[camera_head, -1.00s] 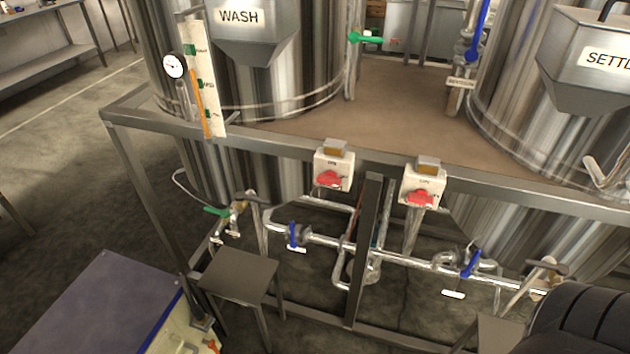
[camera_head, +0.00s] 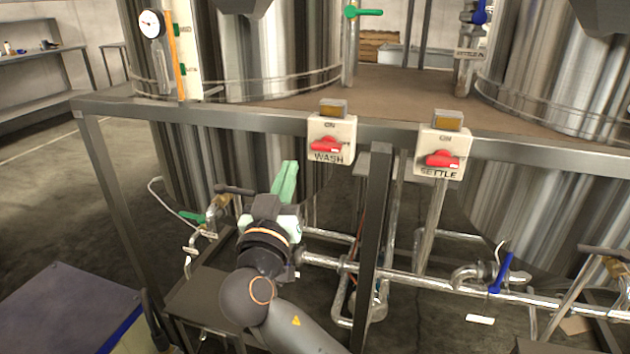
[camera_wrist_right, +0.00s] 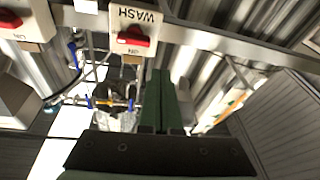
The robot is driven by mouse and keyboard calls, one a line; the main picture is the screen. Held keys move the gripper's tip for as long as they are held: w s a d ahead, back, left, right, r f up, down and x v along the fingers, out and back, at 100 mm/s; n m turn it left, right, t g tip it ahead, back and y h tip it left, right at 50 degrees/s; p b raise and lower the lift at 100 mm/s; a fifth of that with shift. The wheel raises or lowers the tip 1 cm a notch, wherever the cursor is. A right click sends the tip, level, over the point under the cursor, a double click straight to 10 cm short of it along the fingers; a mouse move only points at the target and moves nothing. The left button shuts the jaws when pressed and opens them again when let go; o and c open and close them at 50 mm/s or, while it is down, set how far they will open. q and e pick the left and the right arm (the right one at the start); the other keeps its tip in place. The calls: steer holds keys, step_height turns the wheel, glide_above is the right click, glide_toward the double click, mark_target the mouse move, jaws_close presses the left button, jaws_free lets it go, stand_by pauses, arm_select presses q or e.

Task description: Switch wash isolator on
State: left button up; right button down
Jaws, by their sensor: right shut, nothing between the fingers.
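The wash isolator (camera_head: 345,128) is a pale box on the frame's front rail, with ON printed above its red handle (camera_head: 327,145) and WASH below. The handle lies roughly sideways. My right gripper (camera_head: 287,168) has its green fingers closed together and empty, left of and below the box, apart from it. In the right wrist view the wash isolator (camera_wrist_right: 137,24) appears upside down, beyond and left of the shut fingertips (camera_wrist_right: 160,74). My left gripper is not in view.
The settle isolator (camera_head: 457,140), with a similar red handle, is on the rail to the right. A vertical post (camera_head: 374,230) stands between and below the boxes. Pipes (camera_head: 420,280) with valves run underneath. Steel tanks (camera_head: 275,60) stand behind the rail (camera_head: 230,115).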

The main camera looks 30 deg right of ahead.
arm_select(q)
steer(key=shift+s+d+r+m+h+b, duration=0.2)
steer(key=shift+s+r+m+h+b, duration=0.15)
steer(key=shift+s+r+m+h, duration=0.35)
arm_select(e)
steer(key=s+r+m+h, duration=0.1)
steer(key=s+r+m+g+h, duration=0.1)
steer(key=r+m, duration=0.1)
steer(key=shift+s+d+h, duration=0.1)
steer(key=shift+d+h, duration=0.2)
steer(key=shift+d, duration=0.05)
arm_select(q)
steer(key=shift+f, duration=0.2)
arm_select(e)
step_height(320, 180, up, 3)
glide_above(327, 147)
steer(key=a, duration=0.2)
steer(key=shift+w+d+r, duration=0.1)
steer(key=shift+w+r, duration=0.05)
steer(key=shift+w, duration=0.2)
steer(key=f, duration=0.3)
steer(key=shift+s+a+f, duration=0.1)
steer(key=shift+a+f, duration=0.1)
steer(key=shift+f, duration=0.05)
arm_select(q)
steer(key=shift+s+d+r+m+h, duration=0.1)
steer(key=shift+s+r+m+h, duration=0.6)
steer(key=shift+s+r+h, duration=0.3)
arm_select(e)
steer(key=shift+f, duration=0.35)
